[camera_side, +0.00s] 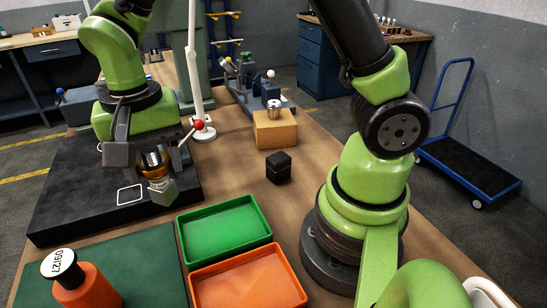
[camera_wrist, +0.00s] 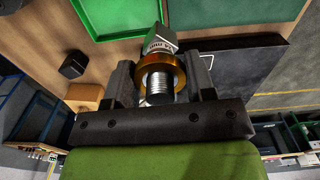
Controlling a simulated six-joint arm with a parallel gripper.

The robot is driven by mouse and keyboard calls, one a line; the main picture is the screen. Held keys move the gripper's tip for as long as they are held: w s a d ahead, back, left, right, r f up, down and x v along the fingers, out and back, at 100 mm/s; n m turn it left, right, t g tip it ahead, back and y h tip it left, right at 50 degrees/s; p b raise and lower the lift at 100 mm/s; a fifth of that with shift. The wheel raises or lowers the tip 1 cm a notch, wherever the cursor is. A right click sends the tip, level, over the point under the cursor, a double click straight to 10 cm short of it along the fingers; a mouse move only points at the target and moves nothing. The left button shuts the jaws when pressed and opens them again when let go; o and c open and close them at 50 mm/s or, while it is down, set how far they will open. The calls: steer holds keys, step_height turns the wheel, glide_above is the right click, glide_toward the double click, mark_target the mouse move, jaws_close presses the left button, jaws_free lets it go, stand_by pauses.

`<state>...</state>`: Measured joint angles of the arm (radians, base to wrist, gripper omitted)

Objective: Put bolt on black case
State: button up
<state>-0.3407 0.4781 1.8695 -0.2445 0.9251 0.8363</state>
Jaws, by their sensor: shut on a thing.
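My gripper (camera_wrist: 160,82) is shut on the bolt, around its gold-coloured ring. The bolt has a grey hex head (camera_wrist: 160,46) with lettering and a threaded shank (camera_wrist: 160,88). In the side view, the grey head (camera_side: 161,191) hangs down below my gripper (camera_side: 152,160). It appears in front of the big flat black case (camera_side: 75,208), near its right front part; the height of the gap cannot be told. White square outlines mark the case's top. The black case also shows at the right in the wrist view (camera_wrist: 255,65).
A small black block (camera_side: 279,167) and a tan box (camera_side: 275,129) with a metal part stand on the table. A green tray (camera_side: 224,232) and an orange tray (camera_side: 250,280) lie in front. An orange bottle (camera_side: 90,288) stands on a green mat. A white post (camera_side: 195,70) stands behind.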

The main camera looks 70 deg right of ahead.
steer(key=s+d+r+m, duration=0.2)
steer(key=d+m, duration=0.3)
steer(key=d, duration=1)
steer(key=r+m, duration=0.1)
steer(key=m, duration=0.4)
glide_above(278, 157)
step_height(278, 157, down, 9)
steer(key=shift+d+f, duration=0.1)
steer(key=shift+f, duration=0.1)
steer(key=shift+f, duration=0.2)
steer(key=o, duration=1.2)
steer(key=shift+r, duration=0.1)
